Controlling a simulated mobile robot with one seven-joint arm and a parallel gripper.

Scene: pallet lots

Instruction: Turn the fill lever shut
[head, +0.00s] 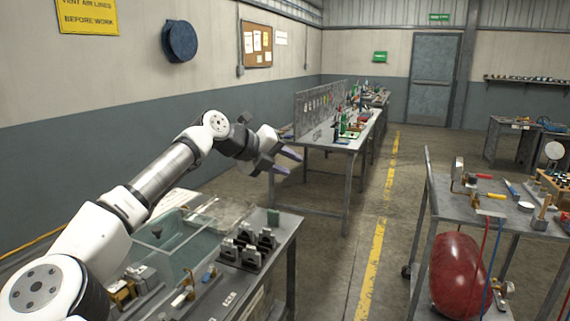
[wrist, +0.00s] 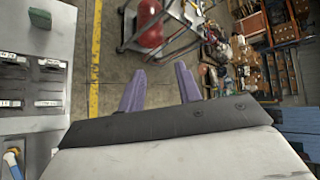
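I cannot tell for sure which part is the fill lever. A small blue-handled fitting with yellow (wrist: 12,163) shows at the lower left of the wrist view, on the left bench and well away from my fingers. A clear-walled tank (head: 180,250) stands on that bench, partly behind my arm.
The left bench (head: 232,296) also carries several dark blocks (head: 248,244) and a green block (head: 273,216). On the right, a metal cart (head: 462,205) holds tools above a red air tank (head: 458,268) with hoses. The floor aisle with its yellow line (head: 371,268) is clear.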

